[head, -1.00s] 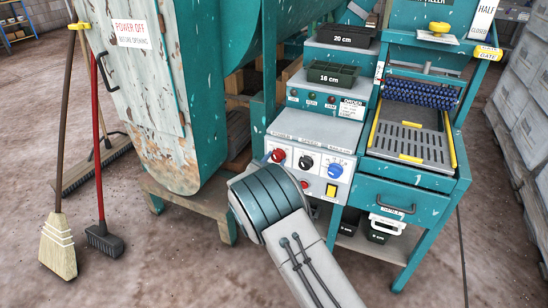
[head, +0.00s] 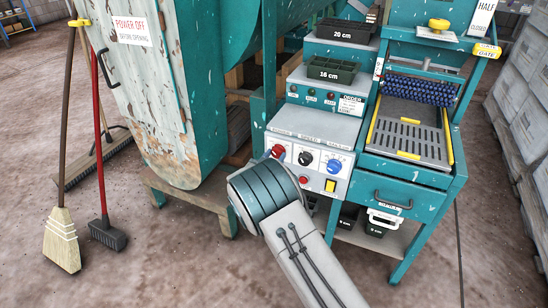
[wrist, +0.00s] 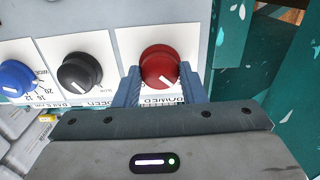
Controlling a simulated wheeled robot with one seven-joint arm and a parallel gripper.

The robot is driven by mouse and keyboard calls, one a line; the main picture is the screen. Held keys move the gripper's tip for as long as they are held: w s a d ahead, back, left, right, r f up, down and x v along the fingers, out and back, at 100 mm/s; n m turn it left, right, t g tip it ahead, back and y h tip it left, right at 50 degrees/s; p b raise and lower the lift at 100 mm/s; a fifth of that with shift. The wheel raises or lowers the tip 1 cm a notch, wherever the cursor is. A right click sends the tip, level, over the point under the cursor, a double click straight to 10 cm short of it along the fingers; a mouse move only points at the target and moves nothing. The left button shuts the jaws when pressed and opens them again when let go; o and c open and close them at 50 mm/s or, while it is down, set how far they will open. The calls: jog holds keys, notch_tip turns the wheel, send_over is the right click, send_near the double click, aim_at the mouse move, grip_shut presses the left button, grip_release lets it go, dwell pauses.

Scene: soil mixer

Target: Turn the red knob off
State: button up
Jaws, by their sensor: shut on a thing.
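The red knob (head: 278,153) is the leftmost of three knobs on the front of the control panel (head: 312,135), under the POWER label. In the wrist view the red knob (wrist: 160,67) sits between the two blue fingers of my gripper (wrist: 165,84), which are shut on its sides. Its white pointer line points toward the lower right in the wrist view. My arm hides most of my gripper in the head view.
Next to the red knob are a black knob (head: 305,158) and a blue knob (head: 334,166). A red button (head: 304,180) and a yellow switch (head: 331,185) lie below. A grated tray (head: 408,135) stands at right; brooms (head: 62,235) lean at left.

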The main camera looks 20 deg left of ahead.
jog(key=o, duration=1)
jog(key=s+a+p, duration=0.1)
jog(key=s+p, duration=0.1)
jog(key=s, duration=1.2)
jog(key=shift+w+a, duration=0.1)
